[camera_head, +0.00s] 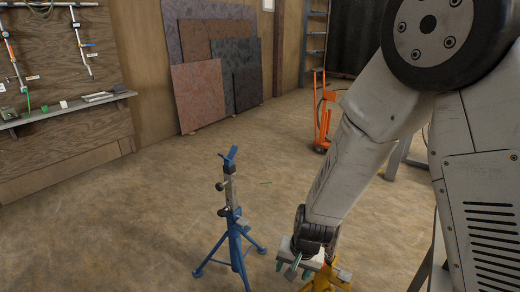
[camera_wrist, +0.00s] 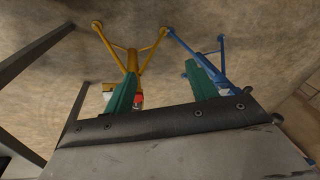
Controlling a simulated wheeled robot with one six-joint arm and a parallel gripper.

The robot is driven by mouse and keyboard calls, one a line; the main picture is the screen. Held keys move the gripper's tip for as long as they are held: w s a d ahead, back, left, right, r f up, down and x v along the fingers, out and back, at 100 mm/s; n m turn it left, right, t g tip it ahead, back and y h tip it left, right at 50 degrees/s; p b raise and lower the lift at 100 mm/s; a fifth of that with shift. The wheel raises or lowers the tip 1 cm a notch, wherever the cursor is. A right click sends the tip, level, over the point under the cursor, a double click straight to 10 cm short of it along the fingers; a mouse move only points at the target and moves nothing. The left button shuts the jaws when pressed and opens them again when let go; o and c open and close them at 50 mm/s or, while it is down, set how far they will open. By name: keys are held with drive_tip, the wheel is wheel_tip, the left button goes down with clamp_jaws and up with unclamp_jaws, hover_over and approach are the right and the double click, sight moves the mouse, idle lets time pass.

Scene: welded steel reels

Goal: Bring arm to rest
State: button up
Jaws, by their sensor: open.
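My arm reaches down from the upper right in the head view, and my gripper (camera_head: 294,270) hangs low near the bottom edge. In the wrist view my gripper (camera_wrist: 162,75) shows two green fingers spread apart, with nothing held between them. A yellow stand (camera_head: 322,280) is partly hidden behind my gripper. Its splayed legs show in the wrist view (camera_wrist: 132,60), beyond the left finger. A small red part (camera_wrist: 138,99) shows beside that finger; I cannot tell what it is.
A blue tripod stand (camera_head: 236,243) is upright just left of my gripper. An orange hand truck (camera_head: 323,125) stands farther back. Stone-like slabs (camera_head: 201,97) lean on the back wall, and a shelf (camera_head: 62,111) with tools is at left. Floor between is mostly clear.

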drive_tip(key=s+d+r+n, duration=0.1)
drive_tip(key=s+d+r, duration=0.4)
drive_tip(key=r, duration=0.5)
drive_tip(key=s+d+r+n+h, duration=0.1)
drive_tip(key=s+d+r, duration=0.5)
drive_tip(key=s+r, duration=0.3)
drive_tip(key=s+d+r+n, duration=0.1)
drive_tip(key=s+d+r, duration=0.5)
drive_tip(key=r, duration=0.5)
drive_tip(key=shift+s+d+r+h, duration=0.2)
drive_tip(key=shift+s+d+h, duration=0.1)
drive_tip(key=shift+s, duration=0.55)
drive_tip(key=shift+a, duration=0.1)
